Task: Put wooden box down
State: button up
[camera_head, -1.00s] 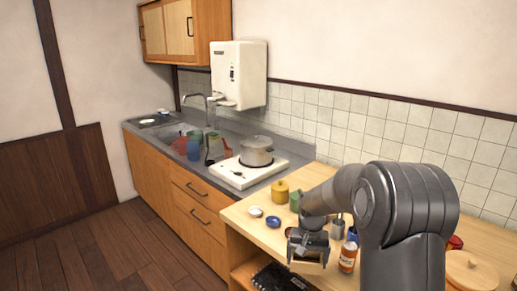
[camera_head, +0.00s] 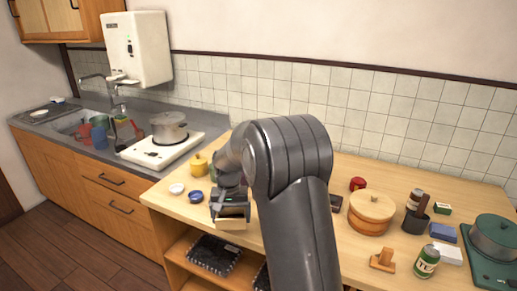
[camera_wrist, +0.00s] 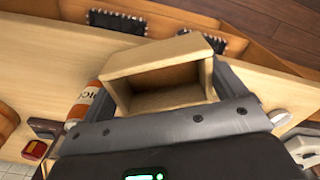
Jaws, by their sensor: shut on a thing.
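The wooden box (camera_wrist: 160,62) is a small pale box with an open hollow side facing the wrist camera. My gripper (camera_wrist: 158,95) is shut on it, with one finger on each side. In the head view the box (camera_head: 230,224) shows below my gripper (camera_head: 230,208), near the front edge of the light wooden counter (camera_head: 165,198). I cannot tell whether the box touches the counter. My arm hides part of the counter behind it.
A blue bowl (camera_head: 196,196), a white bowl (camera_head: 177,188) and a yellow pot (camera_head: 197,165) stand left of my gripper. An orange-and-white bottle (camera_wrist: 86,102) is close beside the box. A round wooden tub (camera_head: 371,212) stands right of my arm. Dark baskets (camera_head: 215,254) sit on the shelf below.

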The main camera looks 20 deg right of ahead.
aim_at(236, 238)
jog(key=s+f+n, duration=0.3)
jog(key=s+f, duration=0.2)
jog(key=shift+n, duration=0.7)
jog(key=d, duration=0.4)
jog(key=s+d, duration=0.1)
jog(key=d, duration=0.3)
jog(key=s+d, duration=0.1)
jog(key=d, duration=0.3)
jog(key=shift+s+d+r, duration=0.25)
jog(key=shift+r, duration=0.15)
jog(key=w+d+r+m, duration=0.2)
jog(key=d+r, duration=0.1)
jog(key=d, duration=0.8)
jog(key=w+d+r+m, duration=0.2)
jog(key=d+r, duration=0.1)
jog(key=d, duration=0.8)
jog(key=w+d+r+m, duration=0.2)
jog(key=d+r, duration=0.1)
jog(key=d, duration=0.8)
jog(key=s+d+f+m, duration=0.15)
jog(key=d+m, duration=0.25)
jog(key=d, duration=0.8)
notch_tip(236, 238, down, 10)
jog(key=shift+w+a+r, duration=0.1)
jog(key=shift+r, duration=0.15)
